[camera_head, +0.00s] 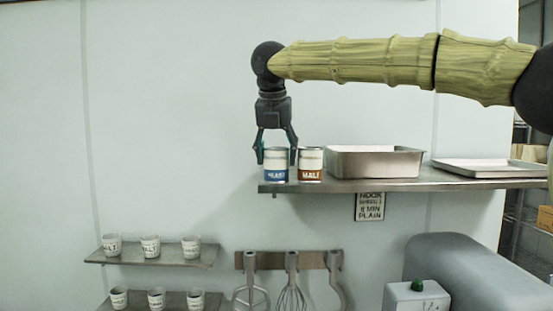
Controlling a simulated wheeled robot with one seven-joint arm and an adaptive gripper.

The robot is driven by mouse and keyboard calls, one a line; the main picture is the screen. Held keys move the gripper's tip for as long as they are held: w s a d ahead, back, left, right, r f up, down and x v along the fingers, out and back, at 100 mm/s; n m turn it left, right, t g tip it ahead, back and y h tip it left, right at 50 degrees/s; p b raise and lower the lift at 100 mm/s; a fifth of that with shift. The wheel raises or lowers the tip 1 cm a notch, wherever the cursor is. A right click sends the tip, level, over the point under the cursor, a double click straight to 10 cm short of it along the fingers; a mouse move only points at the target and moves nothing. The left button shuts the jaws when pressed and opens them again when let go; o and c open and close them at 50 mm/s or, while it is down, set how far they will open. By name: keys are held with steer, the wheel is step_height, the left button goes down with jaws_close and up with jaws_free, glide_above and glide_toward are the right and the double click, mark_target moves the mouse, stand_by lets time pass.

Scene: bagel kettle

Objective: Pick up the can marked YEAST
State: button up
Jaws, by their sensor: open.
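The can with a blue band (276,174) stands upright at the left end of the wall shelf; its small lettering appears to read YEAST. A second can with a brown band, marked MALT (311,172), stands close to its right. My gripper (276,158) points straight down over the blue-banded can, fingers apart. One finger shows at each side of that can's upper part. The right finger is in the narrow gap between the two cans. I cannot tell whether either finger touches a can.
The steel shelf (400,184) also carries a deep metal pan (374,163) right of the cans and a shallow tray (485,168) farther right. Below are small shelves with several marked cups (150,246), hanging mixer tools (292,285) and a grey machine (470,270). Left of the cans is clear.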

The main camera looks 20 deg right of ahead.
steer(key=shift+f, duration=0.15)
steer(key=shift+c, duration=0.2)
steer(key=c, duration=0.8)
